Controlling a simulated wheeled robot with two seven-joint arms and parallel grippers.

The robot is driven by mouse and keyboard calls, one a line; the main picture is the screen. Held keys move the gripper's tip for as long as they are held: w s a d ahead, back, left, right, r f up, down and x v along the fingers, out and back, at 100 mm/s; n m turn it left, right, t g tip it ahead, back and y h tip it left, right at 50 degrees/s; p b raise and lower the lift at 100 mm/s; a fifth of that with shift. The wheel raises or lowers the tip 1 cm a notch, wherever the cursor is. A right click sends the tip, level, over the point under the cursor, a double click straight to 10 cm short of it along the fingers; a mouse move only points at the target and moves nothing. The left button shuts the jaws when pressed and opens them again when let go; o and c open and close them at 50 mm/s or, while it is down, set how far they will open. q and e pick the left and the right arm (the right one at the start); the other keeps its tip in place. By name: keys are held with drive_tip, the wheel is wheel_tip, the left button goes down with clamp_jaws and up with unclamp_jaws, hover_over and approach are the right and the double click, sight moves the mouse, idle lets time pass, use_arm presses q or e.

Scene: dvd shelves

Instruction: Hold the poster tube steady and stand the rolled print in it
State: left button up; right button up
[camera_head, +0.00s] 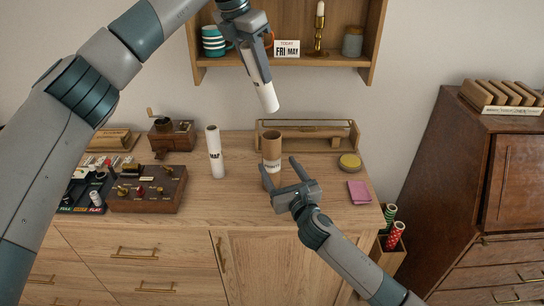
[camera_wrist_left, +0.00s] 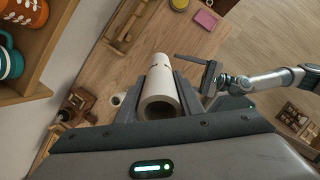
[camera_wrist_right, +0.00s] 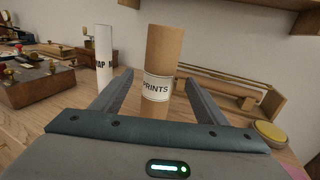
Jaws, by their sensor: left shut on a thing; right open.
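The rolled print (camera_head: 264,92) is a white roll, held tilted in the air by my left gripper (camera_head: 257,66), high above the cabinet top. In the left wrist view the print (camera_wrist_left: 160,107) shows its open end between the jaws. The poster tube (camera_head: 272,148) is a brown cardboard cylinder standing upright on the cabinet top, below the print and apart from it. My right gripper (camera_head: 279,166) is open in front of the tube. In the right wrist view the tube (camera_wrist_right: 163,62), labelled PRINTS, shows between the two fingers, with no clear contact.
A white roll marked MAP (camera_head: 214,152) stands left of the tube. A wooden rack (camera_head: 315,135) lies behind it. A yellow tin (camera_head: 349,162) and pink pad (camera_head: 360,192) are at right. A wooden control box (camera_head: 148,190) is at left. The wall shelf (camera_head: 345,61) is near my left gripper.

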sight(275, 161)
drive_tip(key=x, duration=0.6)
drive_tip(key=shift+w+a, duration=0.1)
drive_tip(key=shift+w, duration=0.15)
drive_tip(key=shift+c, duration=0.7)
drive_tip(key=c, duration=1)
